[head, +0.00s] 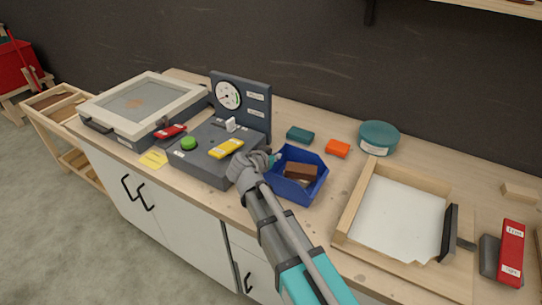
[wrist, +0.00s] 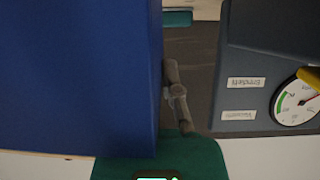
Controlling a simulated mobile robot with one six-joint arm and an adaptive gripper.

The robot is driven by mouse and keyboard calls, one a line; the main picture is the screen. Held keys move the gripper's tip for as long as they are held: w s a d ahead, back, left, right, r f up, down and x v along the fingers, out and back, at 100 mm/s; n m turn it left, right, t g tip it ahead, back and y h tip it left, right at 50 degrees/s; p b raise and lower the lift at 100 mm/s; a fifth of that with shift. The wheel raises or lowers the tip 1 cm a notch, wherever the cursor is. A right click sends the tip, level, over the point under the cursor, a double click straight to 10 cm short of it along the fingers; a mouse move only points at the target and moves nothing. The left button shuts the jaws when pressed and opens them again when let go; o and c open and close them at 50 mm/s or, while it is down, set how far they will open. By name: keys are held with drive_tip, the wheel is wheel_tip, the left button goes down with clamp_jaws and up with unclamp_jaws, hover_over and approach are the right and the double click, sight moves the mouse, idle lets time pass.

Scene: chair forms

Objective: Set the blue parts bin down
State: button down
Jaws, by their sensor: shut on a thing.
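The blue parts bin (head: 289,189) is at the middle of the head view, over the worktop just right of the grey control box. Brown and darker pieces lie inside it. Its blue wall (wrist: 75,80) fills the left of the wrist view. My gripper (head: 273,160) is at the bin's left side and shut on its wall. One grey finger shows beside the wall in the wrist view (wrist: 177,98); the other is hidden. The bin looks roughly level. I cannot tell whether its base touches the worktop.
The control box (head: 205,152) with its gauge panel (head: 255,104) stands close left. A teal block (head: 300,135), an orange block (head: 338,149) and a round teal tub (head: 379,136) are behind. A wooden-framed white tray (head: 398,215) lies right. Bare worktop (head: 338,180) separates bin and tray.

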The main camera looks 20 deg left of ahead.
drive_tip(key=shift+f, duration=0.15)
drive_tip(key=c, duration=0.8)
unclamp_jaws()
drive_tip(key=shift+r, duration=0.2)
drive_tip(key=shift+s+r, duration=0.15)
drive_tip(key=shift+s, duration=0.1)
drive_tip(key=p+v, duration=0.5)
drive_tip(key=v, duration=0.6)
drive_tip(key=shift+s, duration=0.2)
drive_tip(key=shift+o, duration=0.2)
